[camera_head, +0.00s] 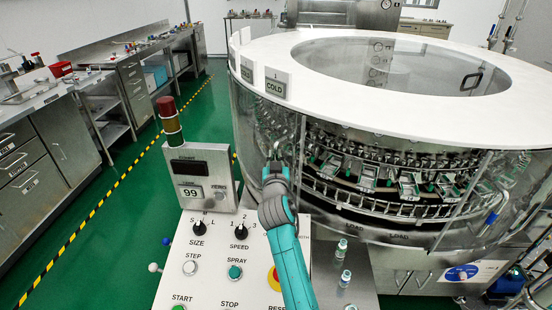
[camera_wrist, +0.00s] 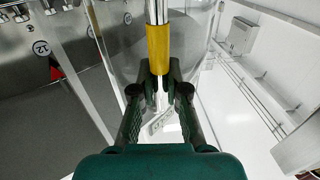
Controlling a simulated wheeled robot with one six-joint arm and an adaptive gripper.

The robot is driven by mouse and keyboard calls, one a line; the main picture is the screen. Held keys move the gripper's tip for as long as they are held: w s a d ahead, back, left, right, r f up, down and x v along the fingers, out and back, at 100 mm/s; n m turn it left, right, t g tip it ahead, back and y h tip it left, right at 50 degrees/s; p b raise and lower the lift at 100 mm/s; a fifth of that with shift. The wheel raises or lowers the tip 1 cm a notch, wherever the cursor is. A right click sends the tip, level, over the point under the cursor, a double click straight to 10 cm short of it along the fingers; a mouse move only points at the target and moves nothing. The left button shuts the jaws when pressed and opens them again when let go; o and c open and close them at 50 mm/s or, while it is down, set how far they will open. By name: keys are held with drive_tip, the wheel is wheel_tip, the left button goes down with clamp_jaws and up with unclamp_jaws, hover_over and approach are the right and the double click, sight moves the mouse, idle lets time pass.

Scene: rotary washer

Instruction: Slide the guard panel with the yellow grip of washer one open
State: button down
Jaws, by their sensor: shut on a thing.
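The washer is a large round machine with a white ring top (camera_head: 330,105) and clear curved guard panels around its side. A sign reading "COLD" (camera_head: 275,85) stands on its left rim. The yellow grip (camera_wrist: 157,45) is a sleeve on an upright metal bar in the wrist view. My gripper (camera_wrist: 158,80) is shut on the lower part of this grip. Clear panel material (camera_wrist: 195,40) shows beside the bar. In the head view my gripper (camera_head: 276,160) is at the washer's left front side, and the yellow grip cannot be made out there.
A control panel (camera_head: 215,255) with knobs and buttons stands in front of the washer, below my arm. A red and green signal lamp (camera_head: 169,120) rises at its left. Small vials (camera_head: 342,250) stand right of my arm. Green floor is free at the left.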

drive_tip(key=c, duration=1.2)
unclamp_jaws()
drive_tip(key=shift+o, duration=0.2)
drive_tip(key=s+d, duration=0.1)
drive_tip(key=s, duration=1.1)
drive_tip(key=shift+d, duration=0.15)
